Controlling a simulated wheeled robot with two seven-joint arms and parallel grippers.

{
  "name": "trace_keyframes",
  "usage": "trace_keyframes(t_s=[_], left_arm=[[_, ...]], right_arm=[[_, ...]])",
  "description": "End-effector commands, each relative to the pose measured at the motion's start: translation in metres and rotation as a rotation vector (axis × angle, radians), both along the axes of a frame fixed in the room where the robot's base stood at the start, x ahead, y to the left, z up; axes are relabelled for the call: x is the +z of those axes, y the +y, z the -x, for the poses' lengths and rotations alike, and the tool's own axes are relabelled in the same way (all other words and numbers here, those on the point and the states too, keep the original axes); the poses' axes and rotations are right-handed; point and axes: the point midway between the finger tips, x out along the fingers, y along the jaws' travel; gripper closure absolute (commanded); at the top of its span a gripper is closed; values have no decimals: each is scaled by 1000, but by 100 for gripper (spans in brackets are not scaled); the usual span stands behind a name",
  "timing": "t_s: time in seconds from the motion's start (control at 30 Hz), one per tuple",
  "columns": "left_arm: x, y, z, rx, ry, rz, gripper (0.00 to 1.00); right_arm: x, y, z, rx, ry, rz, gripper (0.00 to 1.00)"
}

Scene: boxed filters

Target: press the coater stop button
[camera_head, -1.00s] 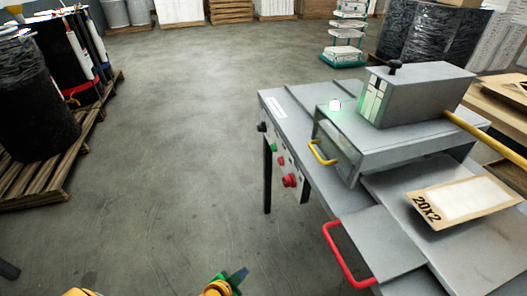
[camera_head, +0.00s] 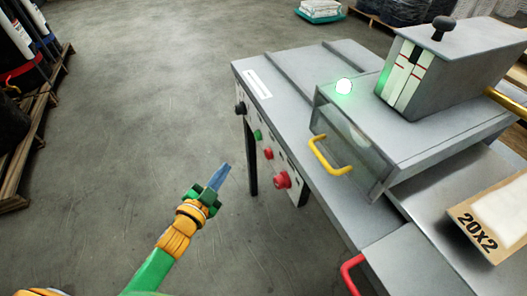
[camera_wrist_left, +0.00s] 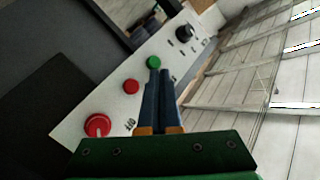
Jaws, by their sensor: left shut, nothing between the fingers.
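The coater's control panel is on the left side of the grey machine (camera_head: 290,110). It carries a black knob (camera_head: 240,108), a green button (camera_head: 257,134), a small red button (camera_head: 268,153) and a larger red button (camera_head: 282,180). In the left wrist view the small red button (camera_wrist_left: 131,86) lies between the green button (camera_wrist_left: 153,62) and the large red button (camera_wrist_left: 97,125). My left gripper (camera_head: 223,172) is shut and empty, left of the panel and apart from it. Its blue fingers (camera_wrist_left: 161,76) point toward the panel in the wrist view. My right gripper is out of view.

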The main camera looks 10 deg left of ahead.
Motion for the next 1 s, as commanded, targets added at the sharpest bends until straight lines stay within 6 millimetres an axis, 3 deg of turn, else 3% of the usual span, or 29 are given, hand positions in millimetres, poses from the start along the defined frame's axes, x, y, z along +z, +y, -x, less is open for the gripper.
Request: trace_keyframes(t_s=[0.17, 0.7, 1.0], left_arm=[[-1, -5, -3, 1, 0, 2, 100], [-2, -64, -44, 2, 1, 4, 100], [0, -73, -49, 1, 1, 2, 100]], right_arm=[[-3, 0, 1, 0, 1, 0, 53], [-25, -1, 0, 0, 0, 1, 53], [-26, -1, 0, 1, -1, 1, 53]])
